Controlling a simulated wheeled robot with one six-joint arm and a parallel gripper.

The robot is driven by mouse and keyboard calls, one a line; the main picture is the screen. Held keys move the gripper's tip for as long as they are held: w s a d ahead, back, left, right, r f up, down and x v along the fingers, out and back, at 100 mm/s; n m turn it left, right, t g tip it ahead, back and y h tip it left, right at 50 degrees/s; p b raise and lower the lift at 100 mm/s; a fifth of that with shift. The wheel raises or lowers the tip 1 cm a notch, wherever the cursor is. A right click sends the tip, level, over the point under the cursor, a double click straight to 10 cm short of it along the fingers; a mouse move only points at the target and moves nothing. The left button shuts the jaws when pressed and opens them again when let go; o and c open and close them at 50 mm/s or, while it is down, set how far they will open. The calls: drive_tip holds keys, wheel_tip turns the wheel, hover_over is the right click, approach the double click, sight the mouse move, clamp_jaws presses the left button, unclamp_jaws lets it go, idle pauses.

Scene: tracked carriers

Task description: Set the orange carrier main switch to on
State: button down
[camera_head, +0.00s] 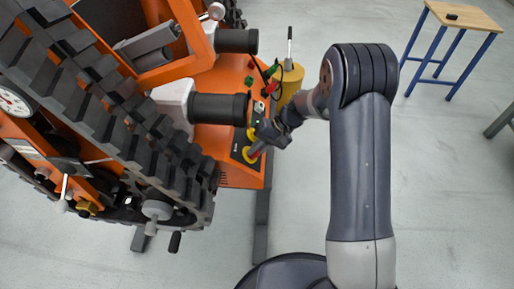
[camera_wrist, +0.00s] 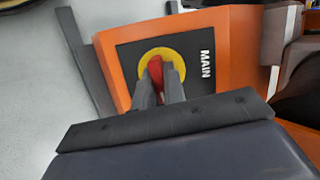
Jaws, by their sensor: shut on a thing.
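The orange carrier (camera_head: 180,70) with black tracks fills the left of the head view. Its main switch (camera_wrist: 155,70) is a red handle on a yellow disc, on a black plate marked MAIN (camera_wrist: 205,62). In the head view the switch's yellow disc (camera_head: 249,155) shows at the panel's near end. My gripper (camera_wrist: 160,80) is shut on the red handle, one finger on each side. The fingers hide part of the handle and the lower disc. In the head view my gripper (camera_head: 265,138) is at the panel, its fingertips partly hidden. I cannot tell the switch setting.
A green light (camera_head: 258,121) and other controls sit beside the switch on the panel. A yellow container (camera_head: 290,82) stands behind my gripper. A wooden-topped table with blue legs (camera_head: 465,17) stands at the upper right. The floor on the right is mostly clear.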

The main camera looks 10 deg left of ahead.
drive_tip(key=shift+m, duration=0.6)
drive_tip(key=c, duration=1.5)
unclamp_jaws()
drive_tip(key=p+v, duration=0.2)
drive_tip(key=v, duration=0.9)
drive_tip(key=shift+w+f, duration=0.1)
drive_tip(key=shift+f, duration=0.05)
drive_tip(key=shift+f, duration=0.1)
drive_tip(key=b+x, duration=0.2)
drive_tip(key=x, duration=0.8)
drive_tip(key=shift+s+a+f, duration=0.2)
drive_tip(key=shift+s+a, duration=0.05)
